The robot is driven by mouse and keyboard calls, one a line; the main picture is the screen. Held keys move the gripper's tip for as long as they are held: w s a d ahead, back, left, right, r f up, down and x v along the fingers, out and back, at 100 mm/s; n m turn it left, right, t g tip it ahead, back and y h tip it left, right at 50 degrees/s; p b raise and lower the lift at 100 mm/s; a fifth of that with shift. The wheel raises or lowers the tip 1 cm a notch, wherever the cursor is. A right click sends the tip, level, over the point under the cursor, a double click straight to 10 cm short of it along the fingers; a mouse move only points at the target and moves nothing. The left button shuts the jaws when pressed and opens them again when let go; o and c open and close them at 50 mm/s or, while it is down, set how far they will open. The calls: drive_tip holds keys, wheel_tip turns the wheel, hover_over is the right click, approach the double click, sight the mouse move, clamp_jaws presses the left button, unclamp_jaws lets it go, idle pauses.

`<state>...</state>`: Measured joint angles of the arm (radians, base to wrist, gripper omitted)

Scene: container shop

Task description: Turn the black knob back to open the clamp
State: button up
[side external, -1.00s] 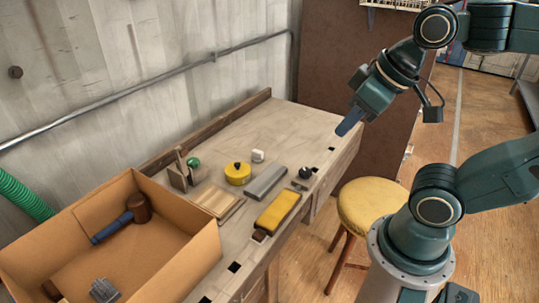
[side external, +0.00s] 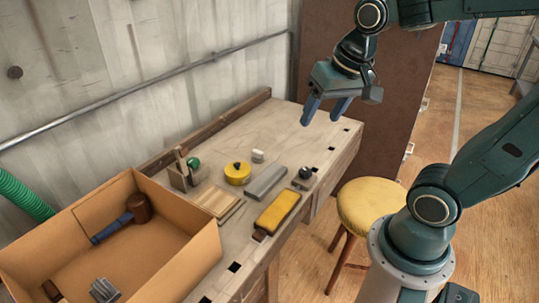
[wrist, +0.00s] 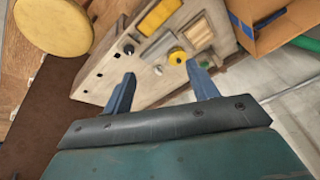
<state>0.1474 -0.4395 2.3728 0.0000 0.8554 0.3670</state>
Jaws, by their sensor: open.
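A small clamp with a round black knob (side external: 305,173) sits near the front edge of the workbench, right of a grey bar. The knob also shows in the wrist view (wrist: 128,49), left of centre. The rest of the clamp is too small to make out clearly. My gripper (side external: 323,113) is open and empty, with its blue fingers pointing down. It is above the far right end of the bench, up and to the right of the knob and apart from it. In the wrist view, both open fingers (wrist: 160,70) show over the bench.
On the workbench (side external: 300,135) are a grey bar (side external: 266,183), a yellow block (side external: 278,211), a yellow round item (side external: 237,173), a white piece (side external: 257,155) and wooden boards (side external: 217,204). A cardboard box (side external: 180,250) stands left, a yellow stool (side external: 371,206) in front. The bench's far right is clear.

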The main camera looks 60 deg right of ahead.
drive_tip(key=w+d+f+m+g, duration=0.2)
drive_tip(key=w+d+f+m, duration=0.3)
drive_tip(key=w+d+m, duration=0.25)
drive_tip(key=m+g, duration=0.2)
drive_tip(key=m, duration=0.6)
hover_over(306, 171)
wheel_tip(306, 171, down, 10)
drive_tip(key=shift+w+y, duration=0.1)
drive_tip(key=shift+y, duration=0.2)
drive_tip(key=shift+f, duration=0.1)
drive_tip(key=shift+f, duration=6.8)
drive_tip(key=c, duration=1)
